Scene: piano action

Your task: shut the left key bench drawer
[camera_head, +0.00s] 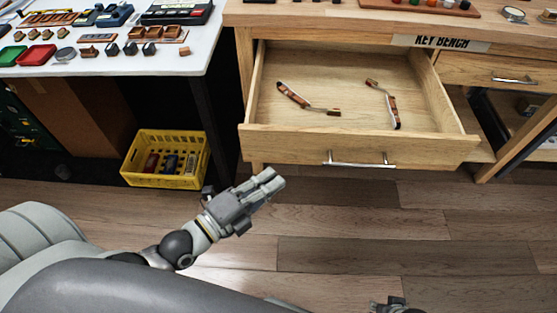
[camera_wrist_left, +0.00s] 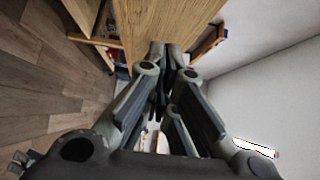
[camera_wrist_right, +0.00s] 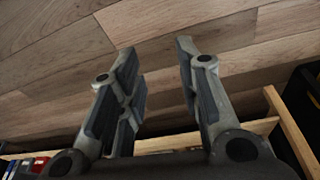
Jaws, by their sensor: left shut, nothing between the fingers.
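The left key bench drawer (camera_head: 300,145) is pulled well out in the head view. Its front has a metal bar handle (camera_head: 359,160). Two slim wood-and-metal parts, one on the left (camera_head: 305,99) and one on the right (camera_head: 384,104), lie inside. My left gripper (camera_head: 272,180) is shut and empty, in front of and below the left part of the drawer front in the picture. In the left wrist view its fingertips (camera_wrist_left: 166,52) point at a light wooden surface (camera_wrist_left: 170,22); I cannot tell whether they touch. My right gripper (camera_wrist_right: 154,48) is open and empty over the floor.
The key bench (camera_head: 330,20) has a second drawer (camera_head: 500,75) at right, which looks shut. A white table (camera_head: 120,62) with parts and trays stands at left. A yellow crate (camera_head: 135,178) sits on the floor below it. The wooden floor (camera_head: 450,225) before the bench is clear.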

